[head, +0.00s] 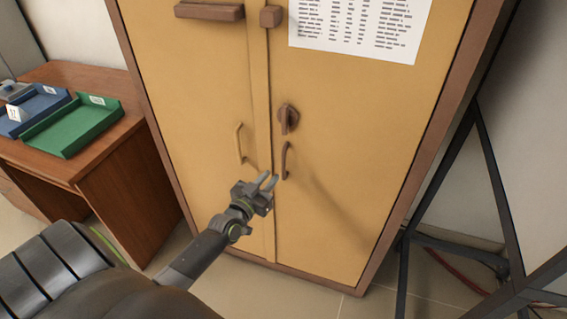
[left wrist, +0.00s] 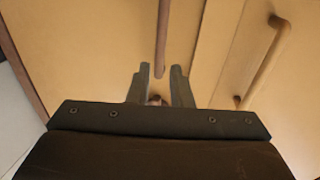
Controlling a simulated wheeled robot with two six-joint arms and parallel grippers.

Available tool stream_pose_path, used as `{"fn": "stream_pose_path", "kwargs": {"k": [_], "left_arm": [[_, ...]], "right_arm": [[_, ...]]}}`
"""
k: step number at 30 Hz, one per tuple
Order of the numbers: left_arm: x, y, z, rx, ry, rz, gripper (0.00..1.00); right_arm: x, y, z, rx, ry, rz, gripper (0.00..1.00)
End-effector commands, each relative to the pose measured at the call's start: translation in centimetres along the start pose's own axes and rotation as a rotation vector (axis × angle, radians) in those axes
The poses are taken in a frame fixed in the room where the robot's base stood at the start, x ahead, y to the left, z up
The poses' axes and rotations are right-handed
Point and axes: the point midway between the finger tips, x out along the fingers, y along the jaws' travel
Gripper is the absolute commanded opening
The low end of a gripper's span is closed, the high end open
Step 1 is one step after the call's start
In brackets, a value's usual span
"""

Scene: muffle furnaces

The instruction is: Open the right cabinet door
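The tan cabinet's right door (head: 345,190) looks shut against the left door (head: 205,100). Its dark brown vertical handle (head: 285,160) sits near the middle seam, below a brown latch knob (head: 289,118). My left gripper (head: 269,181) is open, by the lower end of this handle. In the left wrist view the handle (left wrist: 162,40) lines up with the gap between the two fingertips (left wrist: 160,72); I cannot tell whether they touch it. The left door's handle (head: 240,143) also shows in the left wrist view (left wrist: 264,60). My right gripper is out of view.
A brown desk (head: 110,155) with a green tray (head: 72,126) and a blue tray (head: 36,108) stands left of the cabinet. A dark metal frame (head: 490,175) stands to the right. The tiled floor before the right door looks clear.

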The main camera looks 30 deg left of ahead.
Motion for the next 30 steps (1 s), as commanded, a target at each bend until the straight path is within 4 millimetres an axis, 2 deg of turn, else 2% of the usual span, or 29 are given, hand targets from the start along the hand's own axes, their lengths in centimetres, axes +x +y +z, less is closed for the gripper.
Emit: {"fn": "stream_pose_path", "kwargs": {"k": [1, 6, 12, 18, 27, 30], "left_arm": [[1.2, 0.0, 0.1, -0.001, 0.002, 0.000, 0.19], [4.4, 0.0, 0.2, -0.001, 0.001, 0.000, 0.19], [7.2, 0.0, 0.2, 0.000, 0.000, 0.000, 0.19], [8.4, 0.0, 0.1, -0.001, -0.002, 0.000, 0.19], [8.6, 0.0, 0.1, 0.000, -0.002, 0.000, 0.19], [8.6, 0.0, 0.1, 0.000, -0.002, 0.000, 0.06]], "right_arm": [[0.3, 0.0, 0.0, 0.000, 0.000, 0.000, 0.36], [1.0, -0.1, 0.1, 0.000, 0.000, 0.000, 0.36], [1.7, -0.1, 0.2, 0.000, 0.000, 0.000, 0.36], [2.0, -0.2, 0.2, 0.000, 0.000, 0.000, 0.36], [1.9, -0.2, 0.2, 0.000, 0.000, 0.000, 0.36], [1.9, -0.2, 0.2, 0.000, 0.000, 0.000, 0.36]]}}
